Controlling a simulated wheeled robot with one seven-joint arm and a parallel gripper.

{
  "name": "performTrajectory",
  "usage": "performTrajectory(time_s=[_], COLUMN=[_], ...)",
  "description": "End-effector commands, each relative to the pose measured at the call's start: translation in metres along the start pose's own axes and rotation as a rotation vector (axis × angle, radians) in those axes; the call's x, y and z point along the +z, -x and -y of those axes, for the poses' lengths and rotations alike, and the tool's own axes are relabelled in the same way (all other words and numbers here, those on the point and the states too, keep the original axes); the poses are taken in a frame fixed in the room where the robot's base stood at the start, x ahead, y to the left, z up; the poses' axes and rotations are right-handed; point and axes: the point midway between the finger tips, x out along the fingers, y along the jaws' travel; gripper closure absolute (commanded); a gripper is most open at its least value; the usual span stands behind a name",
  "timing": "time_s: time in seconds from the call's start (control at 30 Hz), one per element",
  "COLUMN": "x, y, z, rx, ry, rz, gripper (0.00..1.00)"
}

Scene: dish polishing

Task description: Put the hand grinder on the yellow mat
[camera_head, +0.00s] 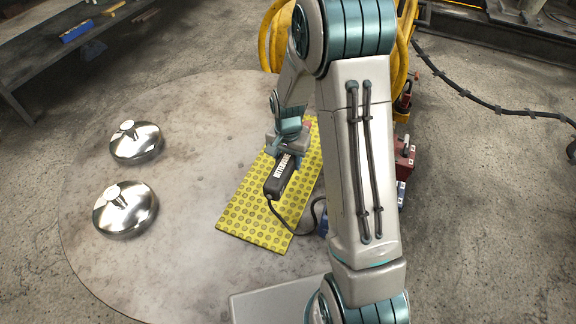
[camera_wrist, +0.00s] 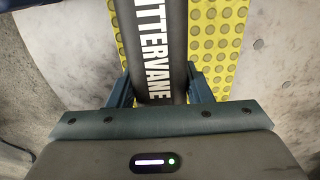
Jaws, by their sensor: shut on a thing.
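The hand grinder (camera_head: 280,178) is a dark tool with white lettering and a black cord. In the wrist view the grinder (camera_wrist: 151,45) runs up the middle, between the two fingers. My gripper (camera_head: 287,146) is shut on it; the gripper (camera_wrist: 158,88) also shows at the bottom of the wrist view. The yellow mat (camera_head: 250,222) with round dots lies on the round table, under the grinder in the picture. I cannot tell whether the grinder touches the mat. My arm hides the mat's right part.
Two shiny metal dishes with knobs, a far one (camera_head: 136,142) and a near one (camera_head: 125,209), sit on the round table (camera_head: 190,110) at left. A red object (camera_head: 404,158) and yellow hoses (camera_head: 278,35) are beyond my arm. The table between dishes and mat is clear.

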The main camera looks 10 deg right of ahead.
Motion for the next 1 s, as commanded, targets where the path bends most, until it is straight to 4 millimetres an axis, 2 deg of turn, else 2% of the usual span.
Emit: performTrajectory(time_s=[0.2, 0.43, 0.73, 1.0], x=[-0.036, -0.064, -0.073, -0.072], y=[-0.024, -0.041, -0.050, -0.082], z=[0.018, 0.031, 0.035, 0.035], rx=[-0.003, -0.003, -0.002, -0.001], ry=[0.001, 0.000, 0.002, 0.001], rz=[-0.004, -0.004, -0.003, -0.002], gripper=[1.00, 1.00, 1.00, 1.00])
